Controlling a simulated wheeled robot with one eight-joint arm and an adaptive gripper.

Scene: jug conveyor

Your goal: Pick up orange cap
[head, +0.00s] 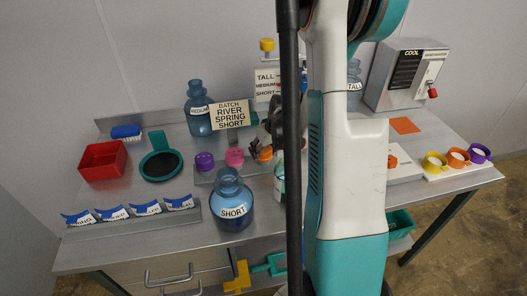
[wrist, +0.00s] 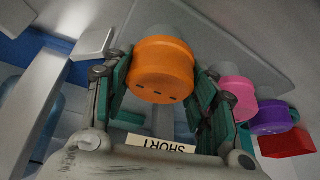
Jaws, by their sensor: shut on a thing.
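The orange cap (wrist: 163,72) is between the two green-padded fingers of my gripper (wrist: 160,95) in the wrist view. My gripper is shut on it. In the head view the orange cap (head: 264,154) shows beside my dark gripper fingers (head: 258,148), to the right of a pink cap (head: 234,157) and a purple cap (head: 204,161). My arm hides much of the area to the right. I cannot tell whether the orange cap touches the surface below it. The pink cap (wrist: 237,98) and purple cap (wrist: 269,116) also show in the wrist view.
A blue jug (head: 232,205) labelled SHORT stands in front of the caps, and a MEDIUM jug (head: 198,110) behind. A BATCH sign (head: 231,115) stands behind the caps. A red bin (head: 103,160) is at left.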

